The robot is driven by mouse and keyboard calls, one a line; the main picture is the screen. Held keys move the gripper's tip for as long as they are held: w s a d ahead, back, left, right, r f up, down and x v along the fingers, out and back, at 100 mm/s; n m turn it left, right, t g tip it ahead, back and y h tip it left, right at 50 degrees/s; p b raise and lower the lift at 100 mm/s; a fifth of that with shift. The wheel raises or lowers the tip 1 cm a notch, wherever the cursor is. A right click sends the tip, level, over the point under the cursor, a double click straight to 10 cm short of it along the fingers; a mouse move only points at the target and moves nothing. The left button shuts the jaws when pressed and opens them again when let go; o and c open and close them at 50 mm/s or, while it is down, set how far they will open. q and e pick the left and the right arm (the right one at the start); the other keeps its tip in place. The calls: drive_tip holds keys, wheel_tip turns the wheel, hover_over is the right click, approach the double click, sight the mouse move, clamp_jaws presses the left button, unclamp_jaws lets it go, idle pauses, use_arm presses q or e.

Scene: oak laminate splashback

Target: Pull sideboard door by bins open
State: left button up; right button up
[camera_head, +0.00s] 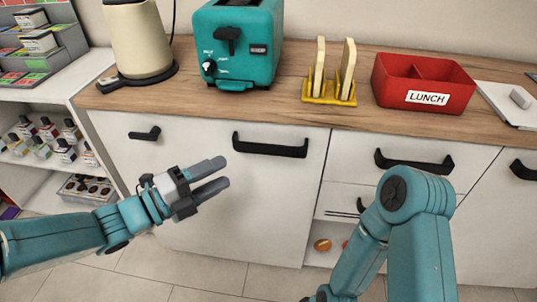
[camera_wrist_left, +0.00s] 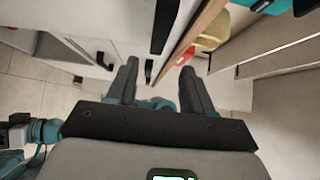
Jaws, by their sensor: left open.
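The sideboard (camera_head: 210,215) has white fronts with black handles under a wooden top. A wide left front carries a long black bar handle (camera_head: 270,147) near its upper right and a smaller black handle (camera_head: 145,133) near its upper left. The front looks closed. My left gripper (camera_head: 222,173) is open and empty in front of this panel, left of and below the long handle, apart from it. In the left wrist view, a black handle (camera_wrist_left: 165,25) lies beyond the spread fingers (camera_wrist_left: 159,66). My right arm comes in at the lower right; its gripper is out of frame.
On the top stand a kettle (camera_head: 138,40), a teal toaster (camera_head: 237,45), a yellow toast rack (camera_head: 328,91) and a red lunch box (camera_head: 422,81). An open shelf (camera_head: 60,85) with small bottles stands at left. My right arm covers part of the right-hand fronts.

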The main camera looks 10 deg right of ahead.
sight(266, 150)
use_arm(q)
drive_tip(key=b+x, duration=0.1)
drive_tip(key=x, duration=1.2)
drive_tip(key=shift+w+d+f+b, duration=0.1)
drive_tip(key=shift+d+b, duration=0.05)
drive_tip(key=shift+b, duration=0.15)
drive_tip(key=shift+c, duration=0.3)
clamp_jaws()
